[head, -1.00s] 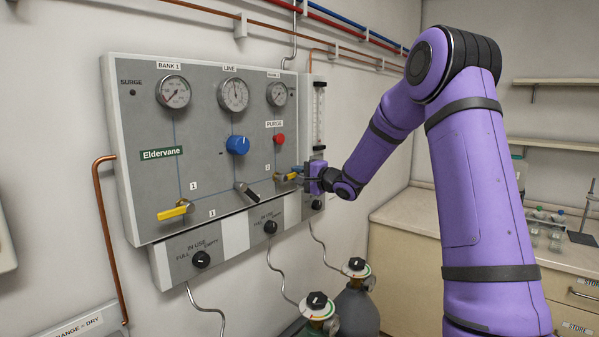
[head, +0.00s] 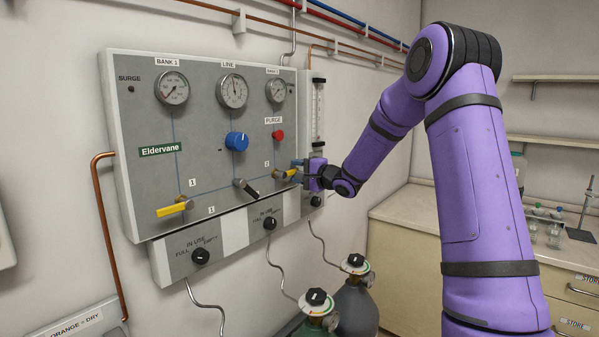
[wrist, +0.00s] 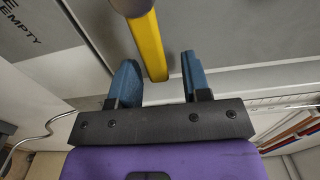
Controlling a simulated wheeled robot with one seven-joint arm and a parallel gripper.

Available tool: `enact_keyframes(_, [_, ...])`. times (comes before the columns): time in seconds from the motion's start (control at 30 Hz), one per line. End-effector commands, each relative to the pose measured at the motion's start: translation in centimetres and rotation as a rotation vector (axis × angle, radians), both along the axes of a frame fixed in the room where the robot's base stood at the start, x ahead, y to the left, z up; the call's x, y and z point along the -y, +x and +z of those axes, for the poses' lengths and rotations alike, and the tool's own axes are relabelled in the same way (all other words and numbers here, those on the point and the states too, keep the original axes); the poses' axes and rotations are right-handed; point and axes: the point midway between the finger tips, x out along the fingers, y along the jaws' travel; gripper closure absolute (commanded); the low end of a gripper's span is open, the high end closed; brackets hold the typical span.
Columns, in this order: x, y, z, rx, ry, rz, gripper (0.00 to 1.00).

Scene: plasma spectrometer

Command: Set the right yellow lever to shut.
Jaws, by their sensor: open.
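The right yellow lever (head: 284,174) is on the wall panel, below the red purge button, and points to the right in the head view. In the wrist view its yellow handle (wrist: 148,46) runs down so that its free end lies between my two blue fingers. My gripper (wrist: 158,80) is open around the handle end, with a visible gap on the right side and a narrower one on the left. In the head view my gripper (head: 298,170) is at the panel's lower right and partly hides the lever's end.
The panel also has a left yellow lever (head: 175,208), a black lever (head: 247,188), a blue knob (head: 237,141) and a red button (head: 278,135). A lower strip with black selector knobs (head: 200,256) juts out below. Gas cylinders (head: 357,300) stand underneath, and a counter (head: 410,225) is at right.

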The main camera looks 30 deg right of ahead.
Motion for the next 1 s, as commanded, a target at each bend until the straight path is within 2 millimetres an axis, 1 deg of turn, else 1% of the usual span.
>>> enact_keyframes(0.17, [0.5,-1.0,0.0,-0.001,-0.001,-0.002,0.56])
enact_keyframes(0.27, [1.1,-2.4,0.1,0.000,-0.001,-0.002,0.56])
enact_keyframes(0.5, [2.9,-6.6,0.1,0.000,0.000,-0.003,0.56])
enact_keyframes(0.6, [3.5,-8.1,0.0,0.000,0.000,-0.003,0.56])
enact_keyframes(0.7, [3.9,-9.1,0.1,0.000,-0.001,-0.002,0.56])
enact_keyframes(0.83, [4.2,-9.9,0.1,0.001,0.001,-0.001,0.56])
enact_keyframes(1.0, [4.3,-10.1,0.1,0.001,0.001,0.000,0.56])
